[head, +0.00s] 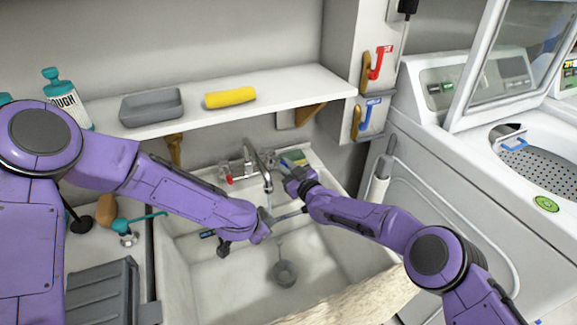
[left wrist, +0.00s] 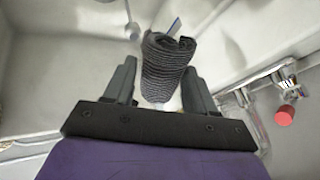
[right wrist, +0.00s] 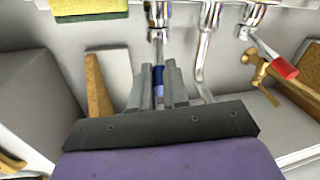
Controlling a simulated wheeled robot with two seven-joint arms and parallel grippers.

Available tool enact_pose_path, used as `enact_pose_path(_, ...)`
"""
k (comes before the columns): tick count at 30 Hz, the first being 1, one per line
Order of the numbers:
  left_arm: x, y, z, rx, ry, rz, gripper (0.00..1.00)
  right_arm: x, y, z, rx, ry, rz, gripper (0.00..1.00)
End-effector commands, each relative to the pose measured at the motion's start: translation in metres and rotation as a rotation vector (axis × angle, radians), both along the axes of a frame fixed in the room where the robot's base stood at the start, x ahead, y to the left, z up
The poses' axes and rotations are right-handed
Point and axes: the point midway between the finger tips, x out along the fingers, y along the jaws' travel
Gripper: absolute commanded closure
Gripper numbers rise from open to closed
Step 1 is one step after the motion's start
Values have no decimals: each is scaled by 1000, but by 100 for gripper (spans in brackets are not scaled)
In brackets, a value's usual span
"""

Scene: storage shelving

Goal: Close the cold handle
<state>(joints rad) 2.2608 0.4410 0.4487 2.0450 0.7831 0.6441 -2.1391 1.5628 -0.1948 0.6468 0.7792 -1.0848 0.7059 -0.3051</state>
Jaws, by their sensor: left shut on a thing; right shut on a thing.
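The cold handle (right wrist: 158,85) is a slim lever with blue on it, below a chrome valve (right wrist: 155,18) in the right wrist view. My right gripper (right wrist: 166,84) is shut on it; in the head view the gripper and arm mostly hide it. The chrome faucet (head: 262,160) is at the back of the sink. Its red hot handle (right wrist: 284,68) shows to the right in the right wrist view. My left gripper (left wrist: 160,88) is shut on a dark grey textured cylinder (left wrist: 167,62), over the sink basin.
The white sink (head: 190,265) has a drain (head: 285,274). A green-yellow sponge (head: 294,157) lies beside the faucet. A shelf above holds a grey tray (head: 152,106) and a yellow roll (head: 230,97). A washing machine (head: 470,200) stands at the right.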

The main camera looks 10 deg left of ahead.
Motion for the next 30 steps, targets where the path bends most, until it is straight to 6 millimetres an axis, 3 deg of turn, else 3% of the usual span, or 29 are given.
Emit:
enact_pose_path(9, 0, 0, 0, 0, 0, 0, 79, -10, 13, 0, -4, 1, -139, 100)
enact_pose_path(20, 0, 0, 0, 0, 0, 0, 79, -11, 12, -1, -6, 3, -160, 100)
enact_pose_path(21, 0, 0, 0, 0, 0, 0, 79, -11, 12, -1, -6, 3, -160, 82)
enact_pose_path(23, 0, 0, 0, 0, 0, 0, 79, -11, 12, -1, -6, 3, -160, 62)
enact_pose_path(30, 0, 0, 0, 0, 0, 0, 79, -10, 12, -1, -6, 3, -160, 60)
